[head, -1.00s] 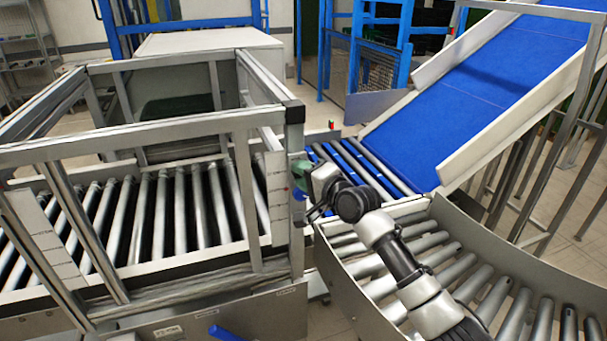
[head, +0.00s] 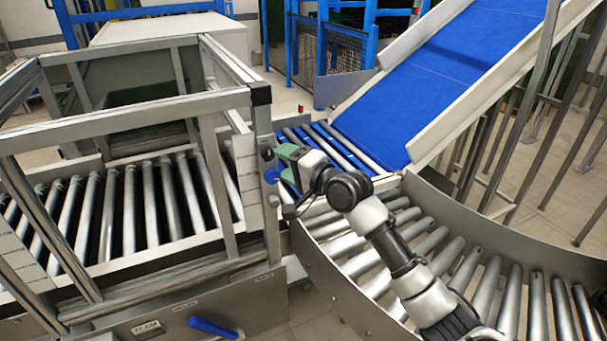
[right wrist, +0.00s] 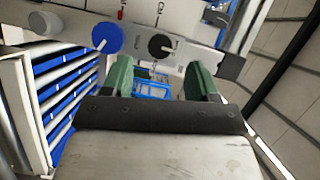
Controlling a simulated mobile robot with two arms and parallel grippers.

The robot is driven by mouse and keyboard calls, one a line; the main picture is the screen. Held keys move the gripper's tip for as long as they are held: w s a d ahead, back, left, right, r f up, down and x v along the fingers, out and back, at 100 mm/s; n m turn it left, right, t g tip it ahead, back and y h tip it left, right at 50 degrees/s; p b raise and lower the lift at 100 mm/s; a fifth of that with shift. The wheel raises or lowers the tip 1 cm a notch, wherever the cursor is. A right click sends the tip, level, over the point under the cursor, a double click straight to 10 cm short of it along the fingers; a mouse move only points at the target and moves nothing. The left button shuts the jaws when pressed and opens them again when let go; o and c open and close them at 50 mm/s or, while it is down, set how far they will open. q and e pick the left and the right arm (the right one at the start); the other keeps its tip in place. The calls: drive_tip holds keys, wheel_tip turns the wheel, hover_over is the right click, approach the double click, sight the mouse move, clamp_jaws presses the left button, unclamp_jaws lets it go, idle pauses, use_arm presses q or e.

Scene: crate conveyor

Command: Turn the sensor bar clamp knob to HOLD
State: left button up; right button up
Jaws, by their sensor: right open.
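My left gripper is out of view.
A roller conveyor (head: 128,208) runs inside the metal frame at left. A curved roller conveyor (head: 440,245) lies under my right arm. A blue belt ramp (head: 430,85) rises at the back right. A blue handle (head: 214,328) sticks out at the bottom.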

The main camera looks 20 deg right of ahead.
drive_tip(key=b+v, duration=0.1)
drive_tip(key=v, duration=0.5)
idle(0.3)
